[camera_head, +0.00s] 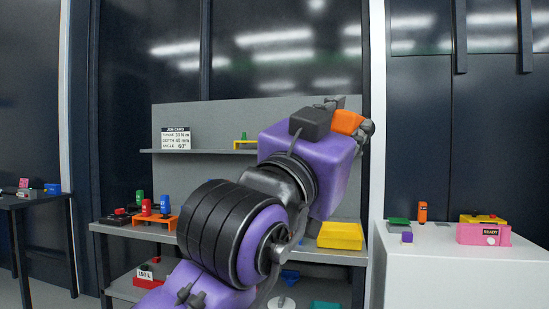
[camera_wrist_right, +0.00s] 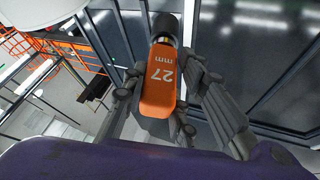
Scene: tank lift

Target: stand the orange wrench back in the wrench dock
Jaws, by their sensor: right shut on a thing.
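The orange wrench (camera_wrist_right: 162,80) is marked "27 mm" and has a dark round end. My right gripper (camera_wrist_right: 165,102) is shut on it, with grey fingers on both sides. In the head view the wrench's orange part (camera_head: 347,122) shows at the right gripper (camera_head: 352,116), raised in front of the shelving; my purple wrist hides much of both. An orange rack (camera_head: 160,220) at the left of the middle shelf holds red, blue and green pieces; it may be the wrench dock, but I cannot tell for sure. My left gripper is not in view.
The grey shelf unit (camera_head: 130,230) carries a job card (camera_head: 175,138) and a yellow bin (camera_head: 340,236). A white cabinet (camera_head: 450,265) at right holds a pink "READY" box (camera_head: 484,234) and an upright orange piece (camera_head: 422,211). A dark table (camera_head: 35,200) stands far left.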

